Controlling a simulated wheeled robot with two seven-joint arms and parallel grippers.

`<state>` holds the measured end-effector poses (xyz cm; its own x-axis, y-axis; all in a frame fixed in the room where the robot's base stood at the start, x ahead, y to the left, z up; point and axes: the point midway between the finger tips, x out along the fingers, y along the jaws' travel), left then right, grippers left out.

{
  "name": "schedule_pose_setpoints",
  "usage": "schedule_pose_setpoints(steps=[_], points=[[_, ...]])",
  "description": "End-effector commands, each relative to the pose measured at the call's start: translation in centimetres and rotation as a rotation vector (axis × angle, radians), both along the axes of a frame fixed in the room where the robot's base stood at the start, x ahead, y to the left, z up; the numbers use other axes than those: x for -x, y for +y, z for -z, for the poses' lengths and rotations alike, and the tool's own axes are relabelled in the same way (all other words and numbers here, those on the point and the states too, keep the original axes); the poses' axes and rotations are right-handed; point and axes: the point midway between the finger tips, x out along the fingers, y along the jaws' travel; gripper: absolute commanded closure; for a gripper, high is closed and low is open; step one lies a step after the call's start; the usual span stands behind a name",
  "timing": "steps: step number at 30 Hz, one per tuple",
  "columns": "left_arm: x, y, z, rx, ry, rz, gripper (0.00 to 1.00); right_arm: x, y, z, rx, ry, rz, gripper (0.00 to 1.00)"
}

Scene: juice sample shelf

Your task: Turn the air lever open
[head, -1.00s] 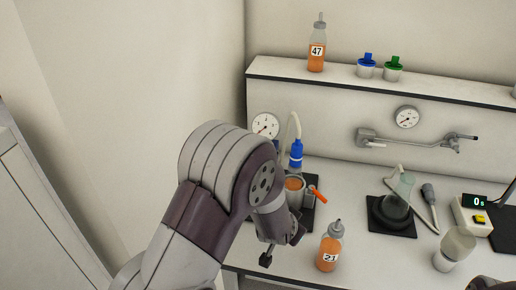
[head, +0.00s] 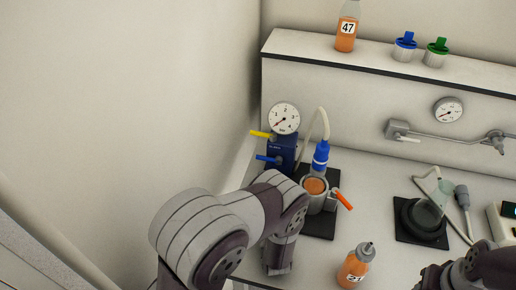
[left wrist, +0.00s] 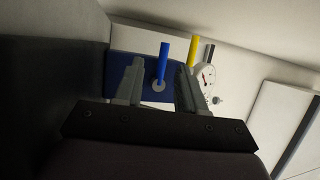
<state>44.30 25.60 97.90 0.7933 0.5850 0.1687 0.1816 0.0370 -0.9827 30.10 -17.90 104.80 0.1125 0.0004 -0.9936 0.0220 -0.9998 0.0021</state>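A dark blue box (head: 281,150) with a round gauge (head: 284,118) stands at the back left of the bench. A blue lever (head: 268,158) and, above it, a yellow lever (head: 262,134) stick out to the left. I cannot tell which is the air lever. In the left wrist view my left gripper (left wrist: 159,62) is open, its fingers on either side of the blue lever (left wrist: 164,60). Contact is not clear. The yellow lever (left wrist: 193,50) lies outside the right finger. In the head view my arm hides the fingertips. My right gripper is not in view; only part of that arm shows.
Right of the box stand a cup of orange liquid (head: 315,187) with an orange handle (head: 343,200) and a blue-capped hose. Bottle 21 (head: 354,268) stands near the front. A flask on a black pad (head: 421,236) is further right. Bottle 47 (head: 347,28) is on the shelf.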

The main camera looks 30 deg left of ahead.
Motion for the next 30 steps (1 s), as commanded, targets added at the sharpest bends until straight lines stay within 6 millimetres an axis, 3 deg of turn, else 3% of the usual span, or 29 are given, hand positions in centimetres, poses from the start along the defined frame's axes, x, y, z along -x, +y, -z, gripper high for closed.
schedule_pose_setpoints(steps=[12, 22, 23, 26, 30], points=[[-5.1, 3.9, -1.3, -0.004, -0.003, -0.004, 0.60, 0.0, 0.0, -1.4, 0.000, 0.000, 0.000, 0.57], [-5.9, 4.4, -1.4, -0.004, -0.003, -0.001, 0.60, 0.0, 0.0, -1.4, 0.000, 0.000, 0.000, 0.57], [-5.9, 4.4, -1.4, -0.004, -0.003, -0.001, 0.67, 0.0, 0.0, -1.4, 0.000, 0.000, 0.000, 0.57], [-5.9, 4.4, -1.4, -0.004, -0.003, -0.001, 0.99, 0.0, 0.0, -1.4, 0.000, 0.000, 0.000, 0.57], [-5.9, 4.4, -1.4, -0.004, -0.003, -0.001, 1.00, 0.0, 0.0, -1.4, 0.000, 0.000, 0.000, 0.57]])
